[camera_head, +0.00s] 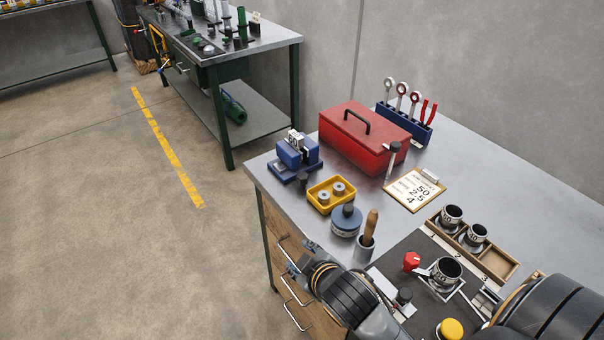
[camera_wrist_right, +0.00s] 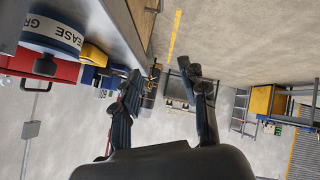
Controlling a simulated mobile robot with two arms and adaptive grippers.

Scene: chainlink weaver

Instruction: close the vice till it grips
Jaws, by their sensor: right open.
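The blue vice (camera_head: 290,153) stands at the far left corner of the bench. A pale block with dark marks (camera_head: 295,137) shows at its jaws; I cannot tell whether the jaws touch it. A dark knob (camera_head: 303,178) shows at the vice's near side. In the right wrist view, part of the blue vice (camera_wrist_right: 88,76) shows beyond the yellow bin. My right gripper (camera_head: 304,258) is over the bench's left edge, nearer than the vice and apart from it. In the wrist view it is open, with nothing between its fingers (camera_wrist_right: 162,76). My left gripper is out of view.
A red toolbox (camera_head: 362,143) is right of the vice. Open floor (camera_head: 130,250) lies left of the bench.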

